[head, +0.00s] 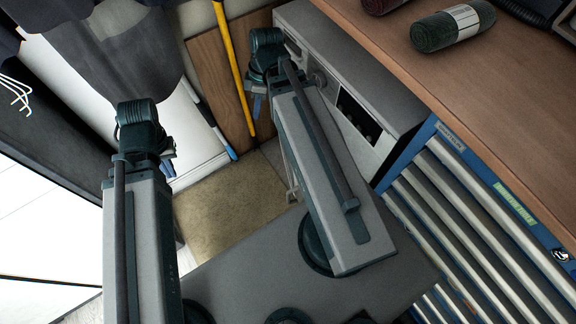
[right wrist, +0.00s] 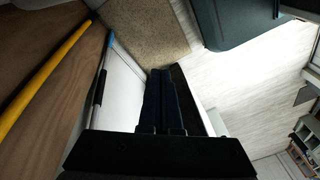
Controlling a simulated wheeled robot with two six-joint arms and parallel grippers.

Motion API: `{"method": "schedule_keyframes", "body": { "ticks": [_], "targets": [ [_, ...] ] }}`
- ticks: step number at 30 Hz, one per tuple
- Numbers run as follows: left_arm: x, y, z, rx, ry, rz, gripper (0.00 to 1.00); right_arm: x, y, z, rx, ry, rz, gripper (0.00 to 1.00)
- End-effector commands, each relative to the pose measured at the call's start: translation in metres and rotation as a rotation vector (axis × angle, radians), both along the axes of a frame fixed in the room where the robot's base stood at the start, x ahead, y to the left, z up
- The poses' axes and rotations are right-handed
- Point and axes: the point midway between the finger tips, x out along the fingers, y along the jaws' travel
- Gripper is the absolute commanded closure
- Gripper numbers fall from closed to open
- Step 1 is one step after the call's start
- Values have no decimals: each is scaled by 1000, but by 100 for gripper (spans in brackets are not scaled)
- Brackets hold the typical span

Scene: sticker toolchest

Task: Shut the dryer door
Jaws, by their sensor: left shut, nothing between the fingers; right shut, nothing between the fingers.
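The grey appliance (head: 362,72), which looks like the dryer, stands beside the blue tool chest in the head view. Its front panel has a knob and a dark display (head: 357,117). My right arm covers most of its front below the panel, so I cannot tell how the door stands. My right gripper (head: 257,106) is shut and empty, in front of the appliance's far left end. Its fingers also show together in the right wrist view (right wrist: 165,75). My left gripper (head: 169,163) is shut and empty, further left and away from the appliance.
A blue tool chest (head: 450,140) under a wooden worktop (head: 375,30) stands on the right. A rolled dark towel (head: 436,32) lies on top. A yellow pole (head: 232,65) leans by a brown board (head: 207,55). A beige mat (head: 215,210) covers the floor between my arms.

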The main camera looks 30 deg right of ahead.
Motion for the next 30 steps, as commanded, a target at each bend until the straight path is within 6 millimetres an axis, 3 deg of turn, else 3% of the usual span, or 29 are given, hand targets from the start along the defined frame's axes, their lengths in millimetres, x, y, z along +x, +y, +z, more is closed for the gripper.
{"method": "schedule_keyframes", "body": {
  "ticks": [1,6,15,21,30],
  "targets": [
    [0,0,0,0,0,0,100,-2,20,-1,-25,24,-34,100],
    [0,0,0,0,0,0,100,-8,70,-4,-120,84,-202,100],
    [0,0,0,0,0,0,100,-27,141,-4,-265,86,-478,100],
    [0,0,0,0,0,0,100,-35,163,-4,-307,63,-587,100],
    [0,0,1,0,0,0,100,-37,169,-3,-317,54,-623,100]
  ]
}}
